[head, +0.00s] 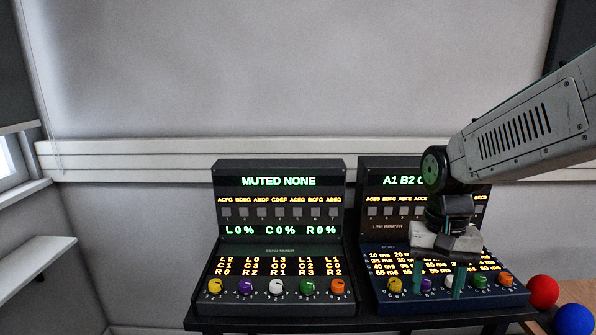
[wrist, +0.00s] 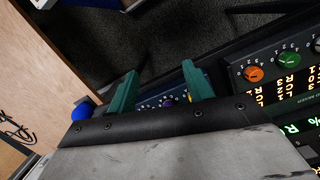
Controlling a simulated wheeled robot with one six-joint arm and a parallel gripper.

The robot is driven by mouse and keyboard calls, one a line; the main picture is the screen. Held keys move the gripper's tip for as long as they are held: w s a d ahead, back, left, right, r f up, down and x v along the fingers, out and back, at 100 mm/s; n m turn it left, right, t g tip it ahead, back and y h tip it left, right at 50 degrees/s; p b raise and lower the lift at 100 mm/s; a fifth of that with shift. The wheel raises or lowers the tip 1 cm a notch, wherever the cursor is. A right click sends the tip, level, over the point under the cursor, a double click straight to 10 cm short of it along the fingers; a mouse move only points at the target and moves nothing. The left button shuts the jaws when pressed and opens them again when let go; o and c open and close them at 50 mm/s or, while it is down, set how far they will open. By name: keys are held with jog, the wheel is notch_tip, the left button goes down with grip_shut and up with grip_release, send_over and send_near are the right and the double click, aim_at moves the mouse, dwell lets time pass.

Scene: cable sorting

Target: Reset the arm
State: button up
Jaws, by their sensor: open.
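My gripper (head: 459,281) is in front of the right console (head: 500,297) in the head view, with its two green fingers apart and pointing down over the row of knobs. Nothing shows between the fingers. In the wrist view my gripper (wrist: 157,88) also has its fingers spread, with a purple knob (wrist: 168,102) seen between them. I cannot tell whether the fingertips touch the panel. My arm comes in from the right and hides part of the right console's display.
The left console (head: 281,253) reads "MUTED NONE" and has several coloured knobs. Both consoles stand on a dark table (head: 300,325). A red ball (head: 543,291) and a blue ball (head: 574,320) lie at the right. A wall shelf (head: 35,265) is at the left.

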jog(key=s+d+r+n+t, duration=0.1)
jog(key=s+r, duration=0.1)
jog(key=s, duration=0.6)
jog(key=s+r+n+t, duration=0.1)
jog(key=s+r+n, duration=0.1)
jog(key=s, duration=0.6)
jog(key=shift+s+d+r+t, duration=0.35)
jog(key=shift+r+t, duration=0.05)
jog(key=shift+r, duration=0.45)
